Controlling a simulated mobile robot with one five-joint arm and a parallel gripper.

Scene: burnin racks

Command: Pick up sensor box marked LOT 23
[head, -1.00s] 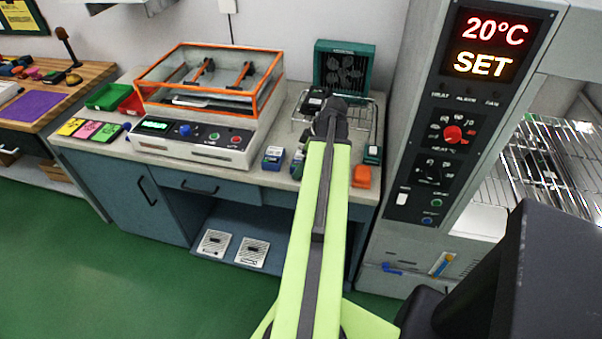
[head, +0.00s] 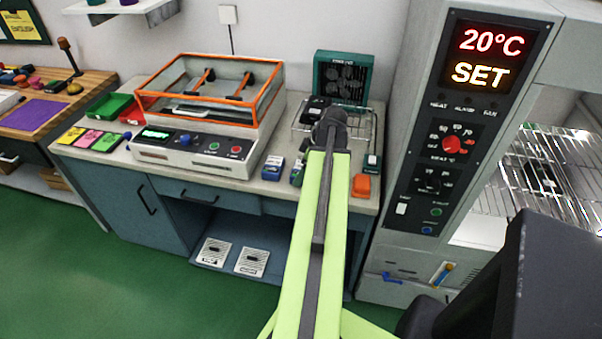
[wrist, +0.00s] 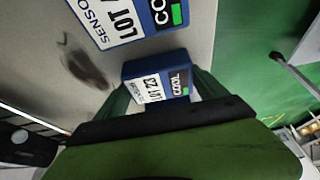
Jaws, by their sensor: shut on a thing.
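In the wrist view, a blue sensor box (wrist: 158,70) with a white label sits between the two green fingers of my gripper (wrist: 161,92). Its label seems to read LOT 23, with COOL beside it. My gripper is shut on this box. A second blue and white sensor box (wrist: 125,20) is at the top of the wrist view, its lot number partly cut off. In the head view, a blue and white box (head: 272,167) stands on the counter left of my arm. Whether the held box touches the counter is unclear.
An orange-framed clear-lidded machine (head: 205,90) stands on the counter (head: 115,165) to the left. A wire rack (head: 365,125) and an orange block (head: 361,186) are near my arm. A tall oven cabinet (head: 440,180) showing 20°C SET rises at the right.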

